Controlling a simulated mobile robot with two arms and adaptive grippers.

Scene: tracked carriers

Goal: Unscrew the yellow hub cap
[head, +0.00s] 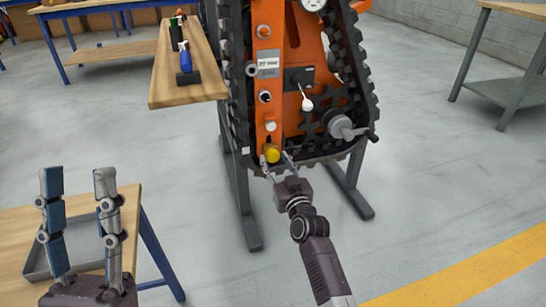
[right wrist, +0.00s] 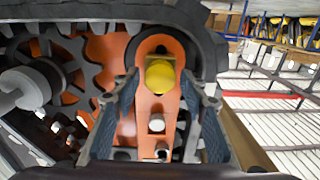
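The yellow hub cap (head: 272,153) sits low on the orange side plate of the tracked carrier (head: 268,100). It also shows in the right wrist view (right wrist: 160,76), in the middle. My right gripper (head: 276,161) is right at the cap. In the right wrist view the fingers of my right gripper (right wrist: 159,88) are open, one to each side of the cap, with gaps between; I cannot tell how far the tips reach along it. My left gripper (head: 78,180) is open and empty, fingers pointing up, over the wooden table at lower left.
A grey tray (head: 38,276) lies on the wooden table (head: 20,217) behind my left gripper. A wooden shelf (head: 190,95) with screwdriver-like tools stands left of the carrier.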

